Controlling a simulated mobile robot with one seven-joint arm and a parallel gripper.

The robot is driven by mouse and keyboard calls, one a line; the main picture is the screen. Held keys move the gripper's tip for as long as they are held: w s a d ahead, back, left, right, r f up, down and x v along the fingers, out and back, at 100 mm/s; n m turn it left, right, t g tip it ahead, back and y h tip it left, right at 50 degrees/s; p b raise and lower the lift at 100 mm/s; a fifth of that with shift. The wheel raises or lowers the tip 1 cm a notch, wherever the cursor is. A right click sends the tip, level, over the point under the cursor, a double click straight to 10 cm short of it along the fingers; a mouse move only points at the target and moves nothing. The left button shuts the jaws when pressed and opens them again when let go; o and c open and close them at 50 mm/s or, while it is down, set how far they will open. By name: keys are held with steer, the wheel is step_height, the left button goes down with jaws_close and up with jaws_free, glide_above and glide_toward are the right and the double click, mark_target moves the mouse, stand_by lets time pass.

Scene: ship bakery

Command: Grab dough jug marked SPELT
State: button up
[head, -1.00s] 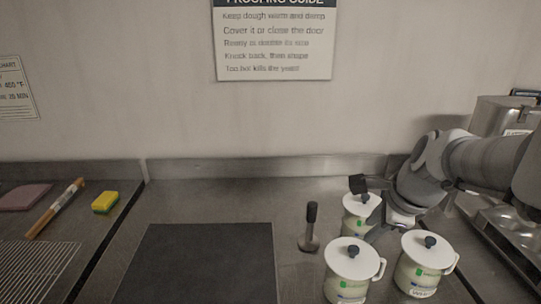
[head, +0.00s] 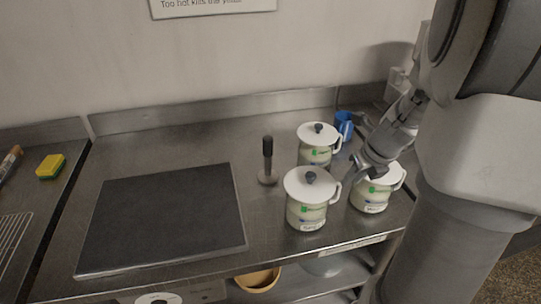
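Three pale jugs with white lids and dark knobs stand on the steel counter: a back jug (head: 315,152), a front left jug (head: 307,213) and a right jug (head: 371,199). Each has a label with a green mark; the lettering is too small to read surely, so I cannot tell which is marked SPELT. My gripper (head: 366,168) comes in from the right, beside the back jug's handle and in front of the right jug's lid, partly covering it. Its fingers are small and blend together, so I cannot tell how wide they are or whether they touch a jug.
A dark-handled tool (head: 268,163) stands left of the jugs. A black mat (head: 165,220) covers the counter's middle. A blue cup (head: 344,124) is behind my gripper. A yellow-green sponge (head: 50,166) lies far left. A tan bowl (head: 258,280) sits on the shelf below.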

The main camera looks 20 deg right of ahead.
steer(key=b+x, duration=0.2)
steer(key=x, duration=0.7)
steer(key=shift+w+a+f, duration=0.1)
steer(key=shift+f, duration=0.1)
jaws_close()
steer(key=shift+r, duration=0.1)
stand_by(1.1)
